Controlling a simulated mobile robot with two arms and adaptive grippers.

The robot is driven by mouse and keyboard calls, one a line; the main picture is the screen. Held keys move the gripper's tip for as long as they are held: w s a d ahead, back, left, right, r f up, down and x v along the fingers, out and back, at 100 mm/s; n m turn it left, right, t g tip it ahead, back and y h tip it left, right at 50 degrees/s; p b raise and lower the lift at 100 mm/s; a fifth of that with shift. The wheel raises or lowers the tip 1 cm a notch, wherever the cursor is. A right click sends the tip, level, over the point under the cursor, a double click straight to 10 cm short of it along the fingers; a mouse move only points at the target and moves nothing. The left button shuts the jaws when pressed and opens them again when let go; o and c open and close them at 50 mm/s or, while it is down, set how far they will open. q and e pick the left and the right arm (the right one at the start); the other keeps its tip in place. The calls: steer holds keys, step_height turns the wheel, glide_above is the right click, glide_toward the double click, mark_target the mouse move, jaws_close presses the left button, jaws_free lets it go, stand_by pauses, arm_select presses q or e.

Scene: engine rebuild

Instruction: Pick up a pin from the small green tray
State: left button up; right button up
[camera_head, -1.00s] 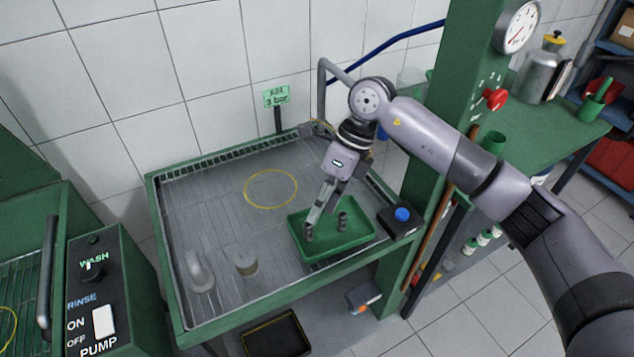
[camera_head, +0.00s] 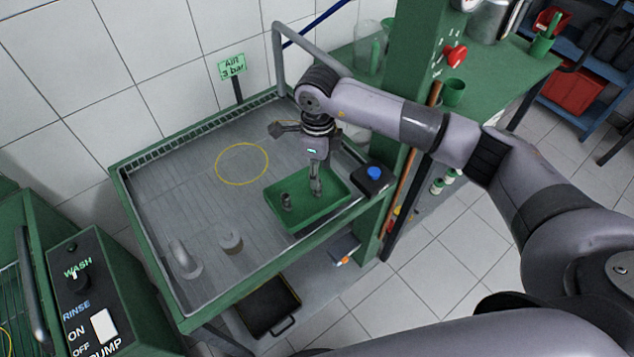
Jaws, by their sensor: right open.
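The small green tray (camera_head: 331,212) sits on the grey grated bench at its front right. One small dark pin (camera_head: 286,202) stands upright in the tray's left part. My right gripper (camera_head: 316,188) points straight down into the tray's right part. It is open, with its fingertips low at the spot of a second pin, which is mostly hidden by the fingers. I cannot tell whether the fingers touch that pin. My left gripper is not in view.
A black box with a blue button (camera_head: 374,174) stands just right of the tray. A grey cylinder (camera_head: 230,241) and a curved metal part (camera_head: 184,260) stand at the bench's front left. A green post (camera_head: 407,110) rises close to my arm. The bench's middle is clear.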

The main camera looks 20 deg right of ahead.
steer(key=shift+s+f, duration=0.1)
steer(key=shift+f, duration=0.1)
steer(key=shift+s+f+p, duration=0.1)
steer(key=shift+f+p, duration=0.2)
steer(key=shift+p, duration=0.1)
steer(key=f+p, duration=0.2)
steer(key=f, duration=0.1)
steer(key=shift+s+a+f, duration=0.15)
steer(key=shift+s+f, duration=0.05)
steer(key=shift+f, duration=0.6)
jaws_close()
